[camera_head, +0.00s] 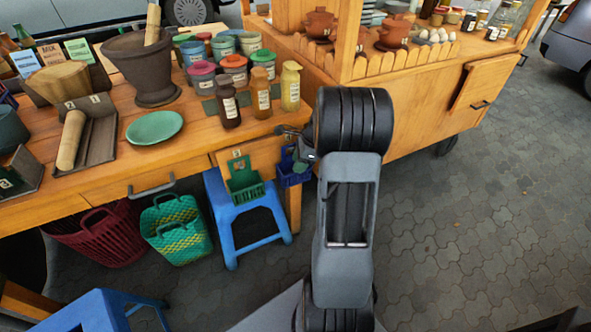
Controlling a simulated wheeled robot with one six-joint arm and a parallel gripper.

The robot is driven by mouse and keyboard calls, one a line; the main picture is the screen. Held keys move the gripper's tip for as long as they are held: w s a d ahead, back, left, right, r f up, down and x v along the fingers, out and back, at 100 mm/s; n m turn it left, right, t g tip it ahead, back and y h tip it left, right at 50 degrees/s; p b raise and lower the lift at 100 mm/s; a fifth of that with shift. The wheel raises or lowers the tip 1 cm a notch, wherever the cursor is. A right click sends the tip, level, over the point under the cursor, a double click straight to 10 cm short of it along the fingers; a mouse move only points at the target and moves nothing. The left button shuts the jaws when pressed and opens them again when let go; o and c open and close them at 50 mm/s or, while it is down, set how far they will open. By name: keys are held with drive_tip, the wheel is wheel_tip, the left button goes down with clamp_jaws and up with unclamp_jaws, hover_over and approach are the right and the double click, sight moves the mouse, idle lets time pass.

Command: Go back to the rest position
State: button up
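My arm rises from the bottom centre and bends at a black joint. The end of my gripper (289,130) shows as a small dark shape left of that joint, by the right end of the wooden table (105,183). The arm partly hides it, and I cannot tell whether it is open or holds anything. The dark clay mortar (146,72) stands upright on the table at the back left, with a light pestle (153,22) leaning in it.
The table also holds a green plate (154,127), a wooden roller (71,139), several tubs and bottles. Below are a blue stool (247,222) and larger baskets. A wooden cart (425,110) stands behind. Paving at right is clear.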

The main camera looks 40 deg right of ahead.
drive_tip(key=p+v, duration=0.1)
drive_tip(key=v, duration=0.7)
drive_tip(key=shift+s+d+f+p, duration=0.2)
drive_tip(key=shift+d+p, duration=0.15)
drive_tip(key=shift+p, duration=0.05)
drive_tip(key=s+a+r+n+h+p, duration=0.1)
drive_tip(key=s+a+r+n+p, duration=0.3)
drive_tip(key=a+r+n+p, duration=0.3)
drive_tip(key=s+a+r+n+h+p, duration=0.1)
drive_tip(key=s+a+r+n+p, duration=0.3)
drive_tip(key=a+r+n+p, duration=0.3)
drive_tip(key=s+a+r+n+t+h+p, duration=0.1)
drive_tip(key=s+a+r+n+p, duration=0.4)
drive_tip(key=r, duration=0.8)
drive_tip(key=a+n+p, duration=0.2)
drive_tip(key=a+n, duration=0.2)
drive_tip(key=n, duration=0.1)
drive_tip(key=shift+a+r+h+p, duration=0.3)
drive_tip(key=shift+h, duration=0.1)
drive_tip(key=shift+a, duration=0.1)
